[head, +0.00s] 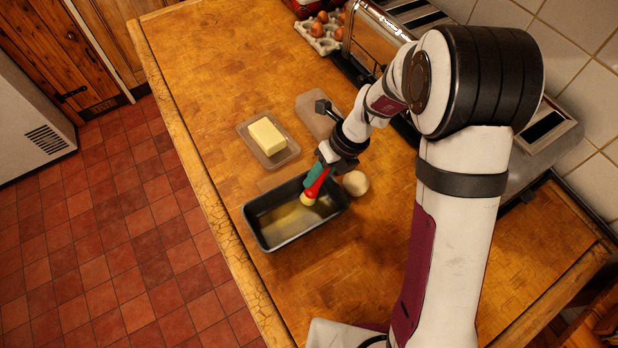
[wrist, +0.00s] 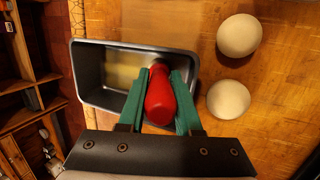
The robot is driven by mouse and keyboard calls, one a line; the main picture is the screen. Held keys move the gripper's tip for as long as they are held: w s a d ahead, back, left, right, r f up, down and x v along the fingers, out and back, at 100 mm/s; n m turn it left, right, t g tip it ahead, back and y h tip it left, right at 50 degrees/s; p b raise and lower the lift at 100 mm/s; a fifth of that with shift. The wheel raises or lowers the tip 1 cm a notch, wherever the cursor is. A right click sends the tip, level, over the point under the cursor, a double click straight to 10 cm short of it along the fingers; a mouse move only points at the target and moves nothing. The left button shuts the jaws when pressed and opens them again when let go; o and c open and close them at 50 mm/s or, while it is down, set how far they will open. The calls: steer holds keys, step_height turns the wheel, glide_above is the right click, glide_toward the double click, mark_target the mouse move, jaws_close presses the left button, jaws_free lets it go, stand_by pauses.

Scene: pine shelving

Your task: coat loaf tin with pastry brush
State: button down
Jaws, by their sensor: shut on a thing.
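The dark grey loaf tin (head: 262,237) sits on the wooden worktop near its left edge, and a yellowish sheen covers part of its floor. It also shows in the wrist view (wrist: 88,72). My gripper (head: 318,180) is over the tin's far right part, its green fingers shut on the red handle of the pastry brush (head: 315,188). The brush tilts downward with its pale bristles (head: 307,199) inside the tin; I cannot tell whether they touch the floor. In the wrist view the red handle (wrist: 160,97) sits between the two green fingers, and it hides the bristles.
A butter block (head: 266,136) lies in a shallow clear dish beyond the tin. Pale round balls (wrist: 239,36) lie right of the tin, close to its rim. A toaster (head: 377,40) and egg tray (head: 318,38) stand at the back. The worktop's far left is clear.

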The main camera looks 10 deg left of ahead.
steer(key=shift+w+d, duration=0.65)
steer(key=shift+d, duration=0.3)
steer(key=shift+s+d, duration=1.2)
steer(key=shift+s, duration=0.2)
steer(key=shift+s+a+f, duration=0.1)
steer(key=shift+s+a, duration=3.5)
steer(key=shift+a, duration=0.25)
steer(key=shift+s+a, duration=1.2)
steer(key=shift+a, duration=0.05)
steer(key=shift+r, duration=0.2)
steer(key=shift+r, duration=2.9)
